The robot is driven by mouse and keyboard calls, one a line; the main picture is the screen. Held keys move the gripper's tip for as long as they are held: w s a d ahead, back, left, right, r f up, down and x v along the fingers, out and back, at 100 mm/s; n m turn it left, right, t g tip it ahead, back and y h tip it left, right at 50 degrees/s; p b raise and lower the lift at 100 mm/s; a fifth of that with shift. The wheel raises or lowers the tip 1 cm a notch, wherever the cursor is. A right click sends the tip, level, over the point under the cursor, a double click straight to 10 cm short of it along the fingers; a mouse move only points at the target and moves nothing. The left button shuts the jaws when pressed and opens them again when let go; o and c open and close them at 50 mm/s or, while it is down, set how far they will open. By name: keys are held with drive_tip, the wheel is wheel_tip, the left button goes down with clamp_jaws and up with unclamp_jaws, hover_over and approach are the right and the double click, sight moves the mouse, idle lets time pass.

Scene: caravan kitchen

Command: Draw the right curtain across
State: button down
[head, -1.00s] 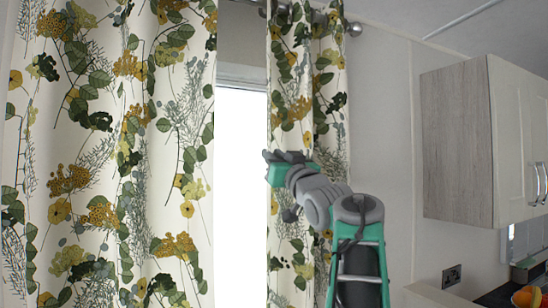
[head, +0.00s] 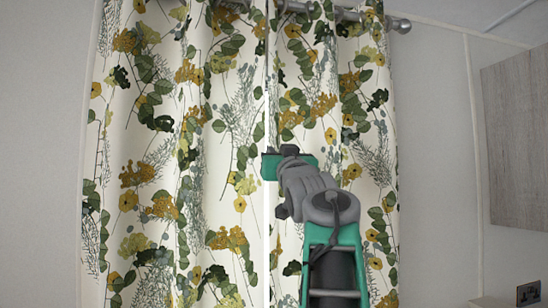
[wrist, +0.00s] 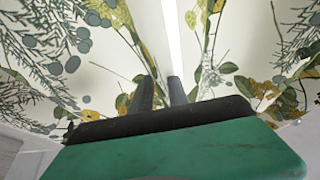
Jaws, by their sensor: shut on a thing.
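The right curtain (head: 322,75), cream with green and mustard leaves and flowers, hangs spread in folds from the rod. Its inner edge is beside the left curtain (head: 150,105), which has the same print. Only a thin bright strip shows between them, also visible in the wrist view (wrist: 172,35). My gripper (head: 270,165) is at mid-height by the right curtain's inner edge, shut on its cloth. In the wrist view, the two dark fingers (wrist: 160,92) stand close together against the cloth. The exact pinch is hard to see.
A metal curtain rod (head: 350,15) with a round end (head: 403,25) runs along the top. A wooden cupboard (head: 518,140) hangs at the right, with a wall socket (head: 529,293) below. Bare wall lies between curtain and cupboard.

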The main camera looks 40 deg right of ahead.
drive_tip(key=shift+a, duration=0.1)
drive_tip(key=c, duration=1.3)
unclamp_jaws()
drive_tip(key=shift+w+a, duration=0.1)
drive_tip(key=shift+w, duration=0.05)
drive_tip(key=b+v, duration=0.3)
drive_tip(key=v, duration=0.4)
drive_tip(key=shift+s+a+f+b, duration=0.1)
drive_tip(key=shift+s+f+b, duration=0.05)
drive_tip(key=shift+s+b, duration=0.2)
